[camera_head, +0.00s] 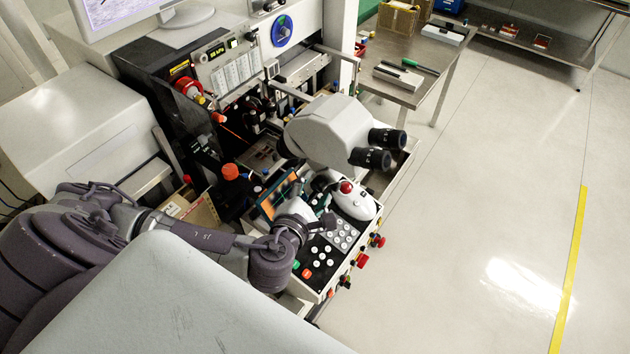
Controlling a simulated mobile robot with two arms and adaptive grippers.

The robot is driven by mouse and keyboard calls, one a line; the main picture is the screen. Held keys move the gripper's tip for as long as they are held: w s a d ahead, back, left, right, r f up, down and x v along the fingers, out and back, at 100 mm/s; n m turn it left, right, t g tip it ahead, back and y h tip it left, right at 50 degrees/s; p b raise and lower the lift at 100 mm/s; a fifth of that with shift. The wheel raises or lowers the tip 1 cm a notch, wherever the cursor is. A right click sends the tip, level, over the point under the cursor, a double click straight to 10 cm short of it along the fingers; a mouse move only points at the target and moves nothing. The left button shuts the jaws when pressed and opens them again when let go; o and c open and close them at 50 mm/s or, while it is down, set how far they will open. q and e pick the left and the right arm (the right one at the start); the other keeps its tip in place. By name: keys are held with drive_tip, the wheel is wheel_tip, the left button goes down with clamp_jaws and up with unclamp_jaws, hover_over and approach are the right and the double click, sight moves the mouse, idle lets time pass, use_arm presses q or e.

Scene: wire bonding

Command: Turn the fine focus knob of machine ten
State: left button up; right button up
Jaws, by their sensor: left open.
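The wire bonding machine (225,75) stands at the centre left, with a grey microscope head (325,128) and two black eyepieces (371,158) over its front. I cannot pick out the fine focus knob for sure, nor read a machine number. My left arm reaches in from the left, and its gripper (325,220) is over the control panel (318,278), below the microscope head in the picture. The gripper is open and small in view; no object shows in it. My right gripper is not in view.
A white controller with a red ball (346,187) sits right of my left gripper. Red and black knobs (362,260) stick out along the panel's front edge. An orange-topped knob (231,172) stands left of it. A metal table (415,85) is behind. The floor (480,220) at right is clear.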

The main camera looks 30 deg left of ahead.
use_arm(q)
drive_tip(key=shift+s+d+r, duration=0.1)
drive_tip(key=shift+s+d, duration=0.05)
drive_tip(key=shift+s, duration=0.15)
drive_tip(key=shift+w, duration=0.1)
clamp_jaws()
drive_tip(key=n+h, duration=0.1)
drive_tip(key=n, duration=0.2)
drive_tip(key=shift+a+g+h, duration=0.2)
drive_tip(key=shift+g+h, duration=0.2)
unclamp_jaws()
drive_tip(key=v, duration=0.7)
drive_tip(key=shift+s, duration=0.25)
drive_tip(key=shift+r, duration=0.1)
